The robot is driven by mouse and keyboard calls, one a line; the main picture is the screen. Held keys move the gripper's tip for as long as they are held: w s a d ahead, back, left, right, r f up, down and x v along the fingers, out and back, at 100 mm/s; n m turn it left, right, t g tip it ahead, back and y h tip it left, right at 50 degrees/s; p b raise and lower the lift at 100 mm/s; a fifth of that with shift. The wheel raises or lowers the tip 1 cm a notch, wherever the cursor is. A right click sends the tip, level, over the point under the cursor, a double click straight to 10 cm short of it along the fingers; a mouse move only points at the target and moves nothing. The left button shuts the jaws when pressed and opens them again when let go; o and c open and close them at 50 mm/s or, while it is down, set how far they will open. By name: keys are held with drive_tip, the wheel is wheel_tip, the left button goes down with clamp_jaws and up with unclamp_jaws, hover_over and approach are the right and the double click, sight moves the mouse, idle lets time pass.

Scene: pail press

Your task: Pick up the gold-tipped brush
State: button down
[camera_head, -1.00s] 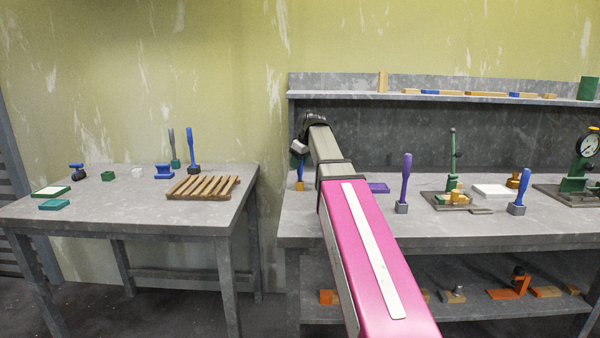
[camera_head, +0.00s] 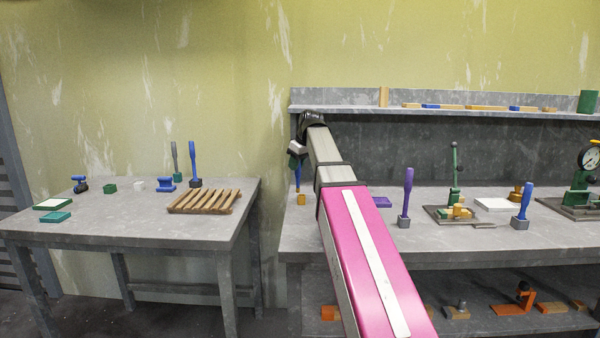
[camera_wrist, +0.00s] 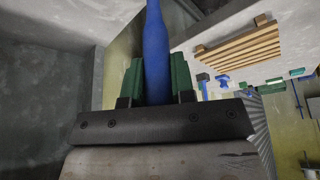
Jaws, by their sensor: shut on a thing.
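The gold-tipped brush (camera_head: 301,199) has a blue handle and a gold block at its lower end. It is upright at the left end of the right-hand bench. My gripper (camera_head: 297,164) is around the upper handle, partly hidden by my wrist. In the wrist view the blue handle (camera_wrist: 156,50) stands between the green fingers of my gripper (camera_wrist: 157,82), which are shut on it. The gold end is out of sight in that view. I cannot tell whether the gold end touches the bench top.
On the right bench (camera_head: 345,236) stand a violet-blue brush (camera_head: 407,195), another blue brush (camera_head: 523,203), a purple block (camera_head: 382,202) and a green lever press (camera_head: 454,170). A shelf (camera_head: 350,110) runs behind my arm. The left table (camera_head: 120,220) holds a slatted wooden rack (camera_head: 203,201) and small items.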

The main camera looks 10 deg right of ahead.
drive_tip(key=s+a+r, duration=0.5)
drive_tip(key=a+r, duration=0.1)
drive_tip(key=a, duration=0.2)
drive_tip(key=shift+s, duration=0.35)
drive_tip(key=shift+f, duration=0.1)
